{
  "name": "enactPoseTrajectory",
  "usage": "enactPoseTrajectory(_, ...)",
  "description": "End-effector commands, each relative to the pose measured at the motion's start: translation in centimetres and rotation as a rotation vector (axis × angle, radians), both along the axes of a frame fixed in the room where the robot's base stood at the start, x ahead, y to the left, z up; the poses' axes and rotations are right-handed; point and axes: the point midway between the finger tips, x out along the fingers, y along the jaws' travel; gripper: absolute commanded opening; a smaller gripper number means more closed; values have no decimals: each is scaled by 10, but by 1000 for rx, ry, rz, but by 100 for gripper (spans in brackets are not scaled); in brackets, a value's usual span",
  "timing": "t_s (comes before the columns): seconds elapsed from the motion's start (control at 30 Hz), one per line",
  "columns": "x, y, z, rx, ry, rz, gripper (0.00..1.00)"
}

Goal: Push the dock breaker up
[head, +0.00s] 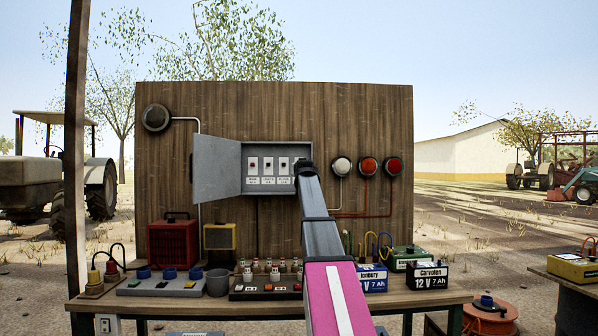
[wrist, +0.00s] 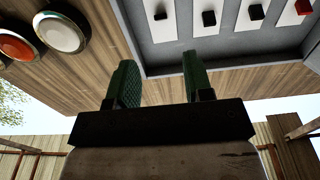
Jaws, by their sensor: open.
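A grey breaker box (head: 276,187) with its door swung open to the left is mounted on the wooden board. It holds a row of breakers (head: 268,164) with small labels I cannot read, so I cannot tell by name which is the dock breaker. My gripper (head: 306,168) covers the right end of the row in the head view. In the wrist view my gripper (wrist: 159,58) is open and empty, its green-padded fingers apart and pointing at the leftmost visible black switch (wrist: 160,15). A gap seems to remain before it. A red switch (wrist: 303,7) is at the right.
Round lamps, white (head: 341,166), orange (head: 368,166) and red (head: 392,167), sit right of the box. The open door (head: 217,171) stands out on the left. Batteries (head: 428,276), a red heater (head: 173,242) and switch panels crowd the bench (head: 400,299) below.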

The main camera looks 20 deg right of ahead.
Motion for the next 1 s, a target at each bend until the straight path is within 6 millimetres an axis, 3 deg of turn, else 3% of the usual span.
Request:
enactPoseTrajectory(0.27, 12, -3, 1, 0, -1, 0, 47)
enactPoseTrajectory(0.8, 94, -27, 2, 0, -1, 1, 47)
enactPoseTrajectory(1.0, 104, -30, 1, -1, -2, 1, 47)
